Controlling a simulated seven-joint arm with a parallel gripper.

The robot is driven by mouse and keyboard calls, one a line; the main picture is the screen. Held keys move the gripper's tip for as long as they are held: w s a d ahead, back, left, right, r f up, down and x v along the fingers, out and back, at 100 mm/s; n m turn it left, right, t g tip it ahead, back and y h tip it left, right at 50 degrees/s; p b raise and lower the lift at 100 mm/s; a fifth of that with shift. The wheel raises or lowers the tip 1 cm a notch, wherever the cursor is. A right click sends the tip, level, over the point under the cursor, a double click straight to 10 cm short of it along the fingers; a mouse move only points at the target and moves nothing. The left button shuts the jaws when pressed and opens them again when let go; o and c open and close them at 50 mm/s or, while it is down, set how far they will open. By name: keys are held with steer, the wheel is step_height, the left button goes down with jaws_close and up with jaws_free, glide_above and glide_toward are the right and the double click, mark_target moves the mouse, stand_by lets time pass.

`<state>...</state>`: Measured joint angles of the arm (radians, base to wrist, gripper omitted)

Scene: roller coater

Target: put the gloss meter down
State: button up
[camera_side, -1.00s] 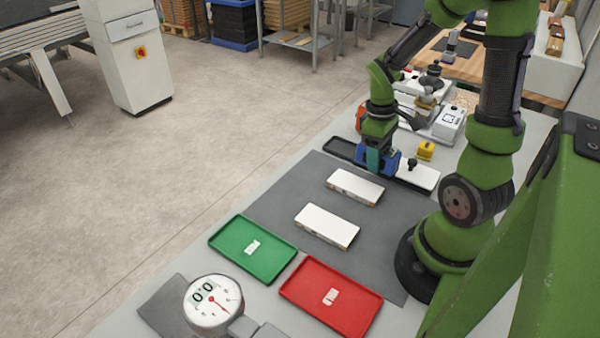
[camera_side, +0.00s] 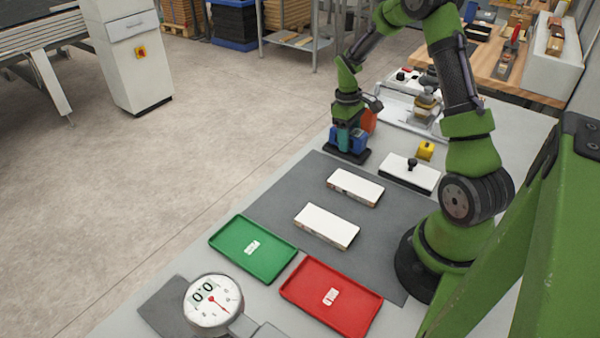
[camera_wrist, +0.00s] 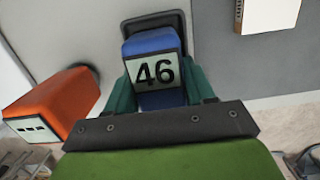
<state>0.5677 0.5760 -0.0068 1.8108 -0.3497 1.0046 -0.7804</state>
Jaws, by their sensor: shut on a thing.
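The blue gloss meter (camera_side: 360,141) is between the teal fingers of my gripper (camera_side: 347,138). In the wrist view the gloss meter (camera_wrist: 153,44) shows "46" on its pale display, with the fingers of my gripper (camera_wrist: 160,90) on both sides of it. The gloss meter is upright over the black tray (camera_side: 334,154), at the far left of the grey mat. The dark rim of the tray (camera_wrist: 97,74) shows behind the meter in the wrist view. I cannot tell whether the meter's base touches the tray.
An orange device (camera_wrist: 55,103) stands close beside my gripper. Two white panels (camera_side: 327,226) lie on the grey mat (camera_side: 285,200). Green (camera_side: 228,242) and red (camera_side: 350,315) trays are nearer.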

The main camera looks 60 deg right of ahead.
steer(key=shift+f, duration=0.3)
steer(key=shift+f, duration=0.3)
steer(key=o, duration=1.4)
steer(key=r, duration=0.4)
steer(key=w+r, duration=0.1)
steer(key=r, duration=0.7)
steer(key=shift+w+r, duration=0.15)
steer(key=shift+w, duration=0.1)
steer(key=s+a+r+m+t, duration=0.1)
steer(key=s+a+r+t, duration=0.2)
steer(key=a, duration=0.5)
steer(key=s+a+r+m+t+y, duration=0.1)
steer(key=s+a+r, duration=0.3)
steer(key=a, duration=0.5)
steer(key=s+a+r+m+t+y, duration=0.1)
steer(key=s+a+r+m+t, duration=0.1)
steer(key=a, duration=0.7)
steer(key=shift+s+a+r+t, duration=0.15)
steer(key=shift+s+r+t, duration=0.7)
steer(key=shift+s+t, duration=0.35)
steer(key=shift+w, duration=0.15)
